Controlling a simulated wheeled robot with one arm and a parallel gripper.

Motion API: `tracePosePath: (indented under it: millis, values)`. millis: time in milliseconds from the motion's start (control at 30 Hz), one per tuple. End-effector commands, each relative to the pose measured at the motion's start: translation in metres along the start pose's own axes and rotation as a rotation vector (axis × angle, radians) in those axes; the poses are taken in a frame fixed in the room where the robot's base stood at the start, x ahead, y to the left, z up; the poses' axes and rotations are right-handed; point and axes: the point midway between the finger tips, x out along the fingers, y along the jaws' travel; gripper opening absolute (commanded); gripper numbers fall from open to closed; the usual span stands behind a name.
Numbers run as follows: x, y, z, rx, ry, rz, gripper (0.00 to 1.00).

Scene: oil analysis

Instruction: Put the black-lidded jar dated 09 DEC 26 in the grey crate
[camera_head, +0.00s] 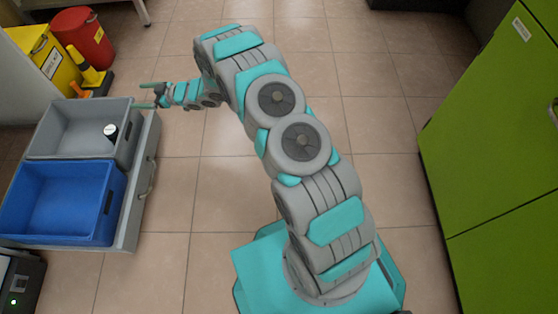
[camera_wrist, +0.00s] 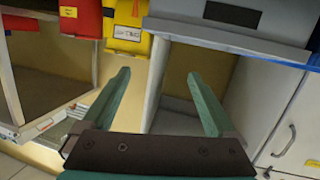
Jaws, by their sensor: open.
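A small dark jar with a pale patch (camera_head: 111,132) is inside the grey crate (camera_head: 72,132), near its right wall. Its date is too small to read, and I cannot tell whether it stands or lies. My gripper (camera_head: 144,95) is open and empty, just beyond the crate's far right corner in the head view, apart from the jar. In the wrist view my gripper (camera_wrist: 158,75) shows two spread teal fingers with nothing between them. A grey wall with a dark slot at the top right there appears to be the crate (camera_wrist: 185,12); no jar shows in that view.
A blue crate (camera_head: 62,205) sits beside the grey one on a grey cabinet or cart (camera_head: 133,205). Red (camera_head: 85,38) and yellow (camera_head: 45,55) bins stand beyond. Green cabinets (camera_head: 495,150) line the right.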

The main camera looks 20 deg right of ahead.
Motion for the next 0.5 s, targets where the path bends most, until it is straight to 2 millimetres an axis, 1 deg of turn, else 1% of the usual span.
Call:
tracePosePath:
  millis: [33, 100, 167, 200, 267, 300, 367, 400, 467, 500]
  values:
    - [-0.008, 0.019, -0.013, -0.015, -0.042, 0.047, 0.92]
    - [-0.022, 0.041, -0.024, -0.023, -0.108, 0.110, 0.92]
    - [-0.036, 0.058, -0.031, -0.025, -0.165, 0.163, 0.92]
    - [-0.046, 0.069, -0.038, -0.027, -0.200, 0.198, 0.92]
    - [-0.063, 0.083, -0.046, -0.025, -0.257, 0.249, 0.92]
    - [-0.075, 0.092, -0.052, -0.022, -0.293, 0.283, 0.92]
    - [-0.095, 0.102, -0.060, -0.011, -0.349, 0.331, 0.92]
    - [-0.110, 0.108, -0.065, -0.003, -0.385, 0.364, 0.92]
    - [-0.132, 0.116, -0.073, 0.011, -0.439, 0.411, 0.92]
    - [-0.147, 0.120, -0.079, 0.021, -0.473, 0.440, 0.92]
